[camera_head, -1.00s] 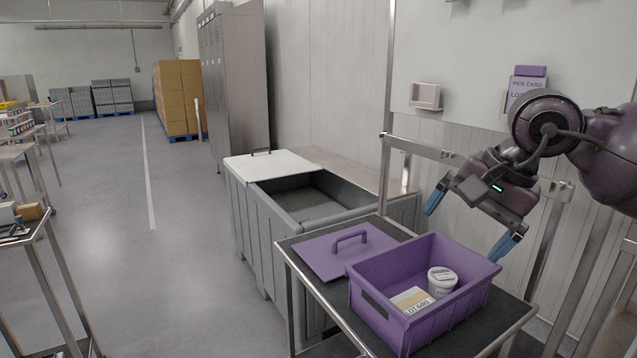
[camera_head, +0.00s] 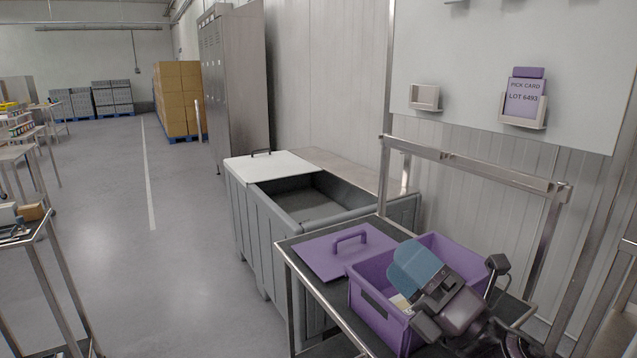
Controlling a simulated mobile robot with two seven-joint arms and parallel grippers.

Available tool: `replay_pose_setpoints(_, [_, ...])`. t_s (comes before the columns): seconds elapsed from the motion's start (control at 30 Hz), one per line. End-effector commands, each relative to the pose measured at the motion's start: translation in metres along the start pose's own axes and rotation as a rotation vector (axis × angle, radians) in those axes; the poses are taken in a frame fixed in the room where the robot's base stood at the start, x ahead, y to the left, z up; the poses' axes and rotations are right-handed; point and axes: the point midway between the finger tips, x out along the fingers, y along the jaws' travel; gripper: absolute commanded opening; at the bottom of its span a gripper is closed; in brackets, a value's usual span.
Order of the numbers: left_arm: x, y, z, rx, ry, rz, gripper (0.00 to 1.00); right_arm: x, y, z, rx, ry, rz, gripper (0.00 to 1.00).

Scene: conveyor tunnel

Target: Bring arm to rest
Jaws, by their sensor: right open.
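My right gripper (camera_head: 417,266) is in the lower right, in front of and partly across the purple crate (camera_head: 376,318) in the picture. Its blue fingers point up and away from me, and nothing shows between them. One finger largely hides the other. The crate stands on a dark-topped cart (camera_head: 325,318). A pale labelled box (camera_head: 400,302) in the crate shows only in part, and my gripper hides most of the inside. I cannot tell whether the gripper touches the crate. My left gripper is not in view.
A purple lid (camera_head: 318,257) with a handle lies on the cart behind the crate. The cart's metal rail (camera_head: 465,163) rises behind. A grey bin (camera_head: 262,232) stands behind the cart. A pick card (camera_head: 524,98) is on the wall. The floor at left centre is clear.

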Motion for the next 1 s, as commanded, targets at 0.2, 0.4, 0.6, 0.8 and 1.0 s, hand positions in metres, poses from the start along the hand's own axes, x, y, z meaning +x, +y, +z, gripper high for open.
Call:
replay_pose_setpoints(0.2, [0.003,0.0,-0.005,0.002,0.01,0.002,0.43,-0.067,-0.061,0.015,0.476,-0.402,-0.303,1.0])
replay_pose_setpoints(0.4, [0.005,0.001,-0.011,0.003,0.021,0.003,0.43,-0.157,-0.112,0.0,0.871,-0.786,-0.585,1.0])
replay_pose_setpoints(0.6, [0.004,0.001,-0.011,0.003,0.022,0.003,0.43,-0.259,-0.136,-0.046,1.214,-1.192,-0.865,1.0])
replay_pose_setpoints(0.8, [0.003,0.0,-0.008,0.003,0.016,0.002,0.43,-0.328,-0.131,-0.09,1.411,-1.486,-1.059,1.0])
replay_pose_setpoints(1.0, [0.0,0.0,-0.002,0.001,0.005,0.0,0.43,-0.368,-0.118,-0.121,1.515,-1.677,-1.184,1.0])
